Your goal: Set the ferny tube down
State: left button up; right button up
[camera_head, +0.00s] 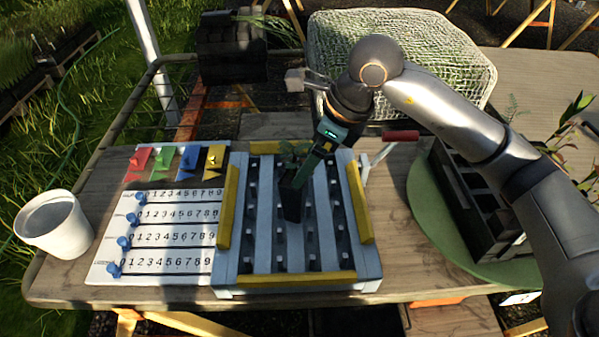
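The ferny tube (292,203) is a dark, narrow, square tube with small green fronds at its top. It is roughly upright over the middle of a pale slatted rack (265,205) with yellow edge bars. I cannot tell whether its bottom touches the rack or hangs just above it. My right gripper (306,172) comes down from the upper right and is shut on the tube near its top. The fingers hide part of the tube's upper right side. My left gripper is not in view.
A white number board (155,251) with blue pegs and coloured cards lies left of the rack. A white pot (54,226) stands at the left edge. A dark crate (470,205) sits on a green round mat (427,215) at right. A mesh-covered box (420,50) stands behind.

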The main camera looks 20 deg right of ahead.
jog(key=v, duration=0.5)
jog(key=shift+s+d+r, duration=0.1)
jog(key=shift+r, duration=0.2)
